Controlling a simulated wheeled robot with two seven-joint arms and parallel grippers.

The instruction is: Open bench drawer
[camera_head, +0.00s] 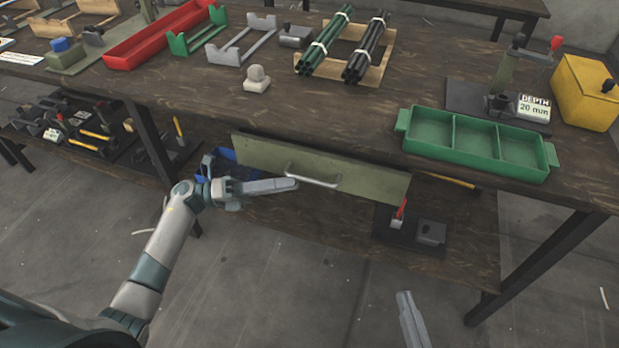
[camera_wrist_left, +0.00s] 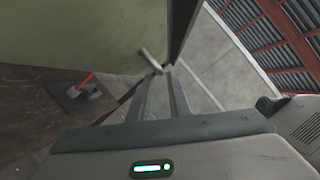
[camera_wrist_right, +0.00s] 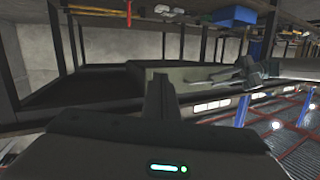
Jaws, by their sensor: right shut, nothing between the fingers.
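The bench drawer shows in the head view as an olive-green front panel (camera_head: 375,185) under the bench top's front edge; its inside is hidden. A silver bar handle (camera_head: 318,178) is on the panel, and its end shows in the left wrist view (camera_wrist_left: 151,61). My left gripper (camera_head: 296,184) points right, with its fingertips close to the handle's left end. A gap shows between its fingers; I cannot tell whether they touch the handle. My right gripper (camera_head: 404,298) is low in front of the bench, away from the drawer, shut and empty.
On the bench top (camera_head: 350,113) stand a green three-part tray (camera_head: 477,142), a yellow box (camera_head: 585,92) and tube bundles (camera_head: 345,45). The lower shelf (camera_head: 310,215) holds a blue bin (camera_head: 226,154) and a red-levered tool (camera_head: 402,208). The floor in front is clear.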

